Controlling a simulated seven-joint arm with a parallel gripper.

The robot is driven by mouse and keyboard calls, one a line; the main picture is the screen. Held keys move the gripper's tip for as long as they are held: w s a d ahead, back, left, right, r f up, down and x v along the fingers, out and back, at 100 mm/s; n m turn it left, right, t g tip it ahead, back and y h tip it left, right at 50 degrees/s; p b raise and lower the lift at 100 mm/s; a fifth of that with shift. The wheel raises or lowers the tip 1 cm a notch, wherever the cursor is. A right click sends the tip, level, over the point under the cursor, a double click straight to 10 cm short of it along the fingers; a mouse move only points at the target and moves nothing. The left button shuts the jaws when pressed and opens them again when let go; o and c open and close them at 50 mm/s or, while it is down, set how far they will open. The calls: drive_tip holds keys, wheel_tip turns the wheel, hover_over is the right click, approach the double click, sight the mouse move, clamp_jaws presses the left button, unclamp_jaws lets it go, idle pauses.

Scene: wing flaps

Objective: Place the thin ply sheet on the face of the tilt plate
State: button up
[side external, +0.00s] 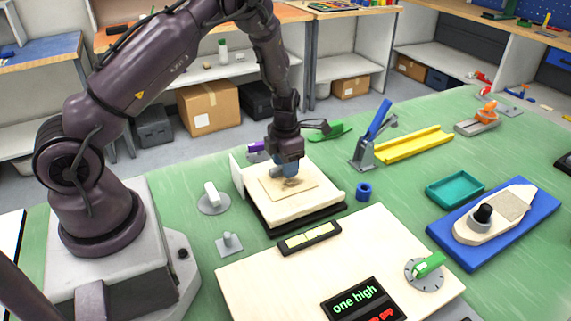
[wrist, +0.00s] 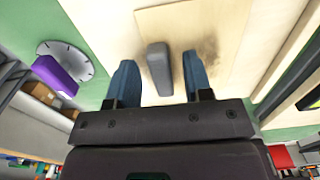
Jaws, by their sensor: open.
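The tilt plate (side external: 320,201) is a pale block on a black base, below my arm in the side view. The thin ply sheet (side external: 303,192), a slightly darker tan square, lies on its upper face; it also shows in the wrist view (wrist: 222,32). A grey block-shaped grip (wrist: 159,68) stands on the sheet. My gripper (side external: 287,176) is low over the sheet, with its blue fingers open on either side of the grey grip. In the wrist view, gaps show between the grip and both fingers. The gripper hides part of the sheet in the side view.
A pale upright board (side external: 237,176) stands at the plate's left edge. A grey disc with a lever (side external: 213,199) and a purple-handled dial (wrist: 62,72) are nearby. A blue ring (side external: 364,191) and a large pale panel (side external: 250,278) lie right and in front.

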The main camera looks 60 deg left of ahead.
wheel_tip(320, 180, up, 12)
drive_tip(key=f, duration=0.1)
wheel_tip(320, 180, up, 8)
drive_tip(key=m+t+h, duration=0.1)
drive_tip(key=m, duration=0.7)
hover_over(285, 187)
drive_tip(key=s+d+r+m+t, duration=0.1)
drive_tip(key=s+d+r+m, duration=0.2)
drive_tip(key=m, duration=0.6)
drive_tip(key=s+d+r+m+t, duration=0.2)
drive_tip(key=s+r+m, duration=0.3)
drive_tip(key=s+m, duration=0.3)
drive_tip(key=s+d+r+m+t+y, duration=0.1)
drive_tip(key=s+d+r+m, duration=0.3)
drive_tip(key=m, duration=0.7)
drive_tip(key=shift+s+t, duration=0.3)
drive_tip(key=shift+s, duration=0.4)
